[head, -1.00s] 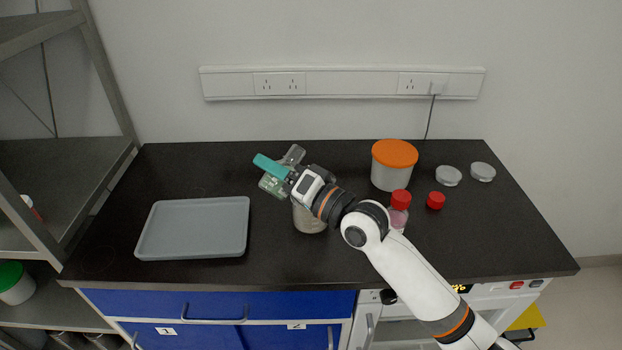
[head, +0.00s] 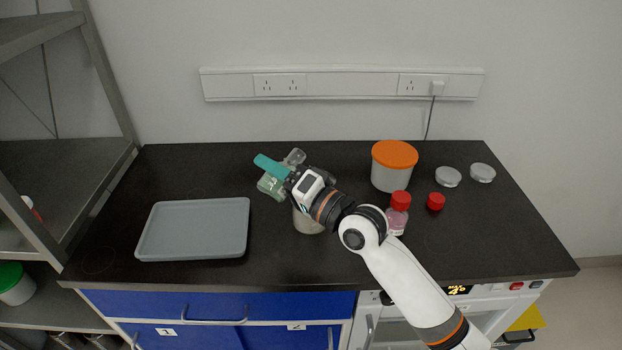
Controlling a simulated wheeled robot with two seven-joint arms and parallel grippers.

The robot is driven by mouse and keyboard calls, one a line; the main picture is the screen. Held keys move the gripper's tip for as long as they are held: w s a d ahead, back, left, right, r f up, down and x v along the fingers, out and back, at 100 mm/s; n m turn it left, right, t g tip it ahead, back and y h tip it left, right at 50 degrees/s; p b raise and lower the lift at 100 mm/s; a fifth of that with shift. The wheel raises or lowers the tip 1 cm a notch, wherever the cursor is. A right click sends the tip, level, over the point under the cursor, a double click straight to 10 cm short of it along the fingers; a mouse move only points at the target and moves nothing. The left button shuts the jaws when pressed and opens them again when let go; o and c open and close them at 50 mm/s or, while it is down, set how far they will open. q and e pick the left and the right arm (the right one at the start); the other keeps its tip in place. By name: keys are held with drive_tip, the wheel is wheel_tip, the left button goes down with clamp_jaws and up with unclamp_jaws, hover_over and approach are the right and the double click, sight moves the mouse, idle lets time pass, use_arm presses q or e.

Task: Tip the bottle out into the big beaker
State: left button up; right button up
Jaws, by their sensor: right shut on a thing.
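My right gripper (head: 274,170), with a teal finger on top, is shut on a clear, greenish bottle (head: 271,187). The bottle is held tilted, and the finger crosses in front of its middle. One part shows at lower left of the finger and a clear part at upper right. I cannot tell whether anything flows out. A clear greyish vessel, seemingly the big beaker (head: 308,222), stands on the bench under my right wrist. Its rim and upper part are hidden by the wrist, so the bottle's exact place over it is unclear. My left gripper is out of view.
A grey tray (head: 150,245) lies at left on the black bench. At right stand a white tub with an orange lid (head: 394,155), a red-capped bottle (head: 399,200) close to my arm, a loose red cap (head: 436,201) and two clear dishes (head: 448,177).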

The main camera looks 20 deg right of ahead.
drive_tip(key=shift+r+m+p, duration=0.35)
drive_tip(key=shift+r+m, duration=0.05)
drive_tip(key=shift+m, duration=0.3)
drive_tip(key=shift+w+d+r+m, duration=0.3)
drive_tip(key=shift+d+r+m, duration=0.2)
drive_tip(key=shift+m, duration=0.5)
drive_tip(key=shift+f+m+t+p, duration=0.3)
drive_tip(key=shift+f+m+p, duration=0.05)
drive_tip(key=shift+m+p, duration=0.6)
idle(0.8)
drive_tip(key=shift+w+d+f+m+h, duration=0.15)
drive_tip(key=shift+f+m+h, duration=0.35)
drive_tip(key=shift+f+m, duration=0.5)
idle(0.6)
drive_tip(key=shift+w+d+r+m+t+p, duration=0.1)
drive_tip(key=shift+r+m+t+p, duration=0.1)
drive_tip(key=shift+m+p, duration=0.4)
drive_tip(key=shift+d+r+m+t+p, duration=0.15)
drive_tip(key=shift+m+p, duration=0.2)
drive_tip(key=shift+p, duration=0.4)
idle(0.3)
drive_tip(key=shift+f+m, duration=0.1)
drive_tip(key=shift+m, duration=0.2)
idle(0.3)
